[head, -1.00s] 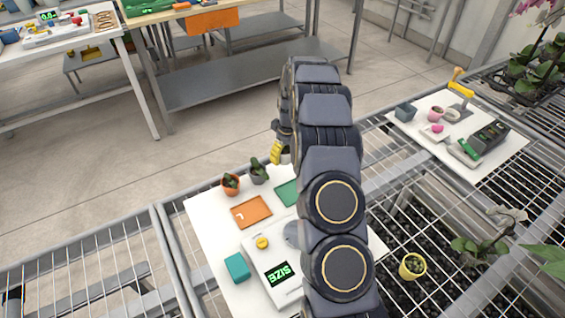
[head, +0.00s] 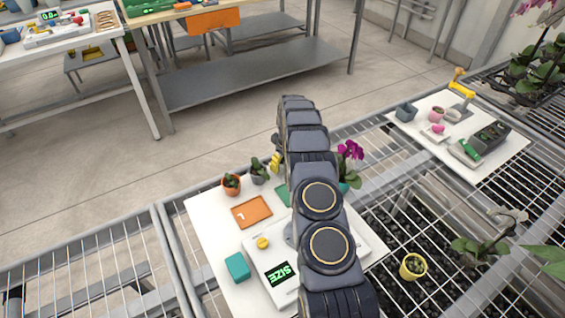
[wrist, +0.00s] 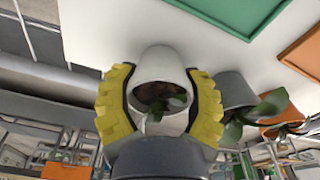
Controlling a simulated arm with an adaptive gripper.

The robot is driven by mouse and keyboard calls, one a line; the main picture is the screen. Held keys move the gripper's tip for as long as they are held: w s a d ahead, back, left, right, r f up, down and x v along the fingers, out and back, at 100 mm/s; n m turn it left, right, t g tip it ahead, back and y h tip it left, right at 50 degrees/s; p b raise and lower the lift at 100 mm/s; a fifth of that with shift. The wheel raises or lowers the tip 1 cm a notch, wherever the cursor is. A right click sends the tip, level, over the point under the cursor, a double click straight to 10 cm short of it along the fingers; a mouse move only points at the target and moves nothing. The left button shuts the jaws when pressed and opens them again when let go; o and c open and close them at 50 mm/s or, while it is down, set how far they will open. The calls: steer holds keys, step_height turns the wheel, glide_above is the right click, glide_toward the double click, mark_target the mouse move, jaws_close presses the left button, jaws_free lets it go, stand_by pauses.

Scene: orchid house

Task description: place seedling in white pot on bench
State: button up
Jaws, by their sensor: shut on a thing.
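The white pot (wrist: 161,67) with a small green seedling (wrist: 177,102) and brown soil is between the yellow fingers of my gripper (wrist: 161,98) in the wrist view. My gripper is shut on it, one finger on each side. The wrist view is upside down, so the pot's base points toward the white board. I cannot tell whether the base touches it. In the head view my gripper shows only as a yellow finger (head: 276,163) beside my arm, and the white pot is hidden. The white board (head: 208,232) lies on the mesh bench (head: 110,262).
A grey pot (head: 259,176) and an orange pot (head: 231,187), both with seedlings, stand left of my gripper. An orange tray (head: 251,211) and a green tray (head: 283,195) lie nearer. A pink orchid (head: 350,151) stands right of my arm. A teal block (head: 237,267) sits front left.

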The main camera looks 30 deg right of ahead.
steer(key=shift+f, duration=0.1)
steer(key=o, duration=0.9)
steer(key=shift+o, duration=0.2)
